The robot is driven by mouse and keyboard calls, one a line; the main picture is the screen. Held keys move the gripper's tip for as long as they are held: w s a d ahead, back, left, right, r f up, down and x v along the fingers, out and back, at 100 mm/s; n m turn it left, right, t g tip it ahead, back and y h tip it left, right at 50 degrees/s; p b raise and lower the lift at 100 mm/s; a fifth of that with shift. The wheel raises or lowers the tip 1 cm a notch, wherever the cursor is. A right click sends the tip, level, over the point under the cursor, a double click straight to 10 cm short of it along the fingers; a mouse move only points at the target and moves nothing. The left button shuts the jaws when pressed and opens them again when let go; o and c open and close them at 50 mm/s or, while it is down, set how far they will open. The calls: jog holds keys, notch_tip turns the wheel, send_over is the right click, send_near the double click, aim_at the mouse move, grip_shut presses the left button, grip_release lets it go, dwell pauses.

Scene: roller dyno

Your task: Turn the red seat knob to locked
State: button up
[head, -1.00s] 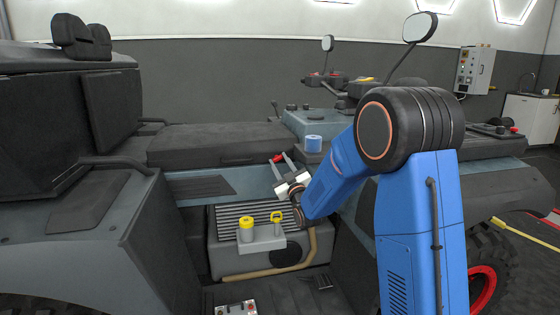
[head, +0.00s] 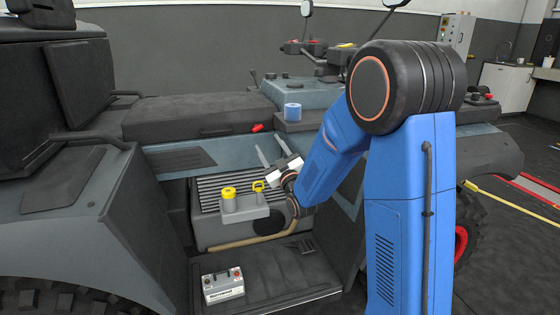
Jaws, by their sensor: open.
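The red seat knob (head: 257,128) sits at the front edge of the dark seat, near its right end, in the head view. It is small, and I cannot tell its exact setting. My gripper (head: 269,151) is open, with its two pale fingers pointing up toward the knob. The fingertips are a little below and to the right of the knob in the picture, apart from it. Nothing is between the fingers.
A blue-and-white cup-like roll (head: 292,112) stands on the ledge right of the knob. Below are a yellow cap (head: 229,193) and yellow ring handle (head: 258,185) on a grey block. A grab rail (head: 96,138) is at left.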

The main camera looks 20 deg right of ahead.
jog(key=v, duration=0.8)
jog(key=shift+s+f, duration=0.15)
jog(key=shift+s, duration=0.2)
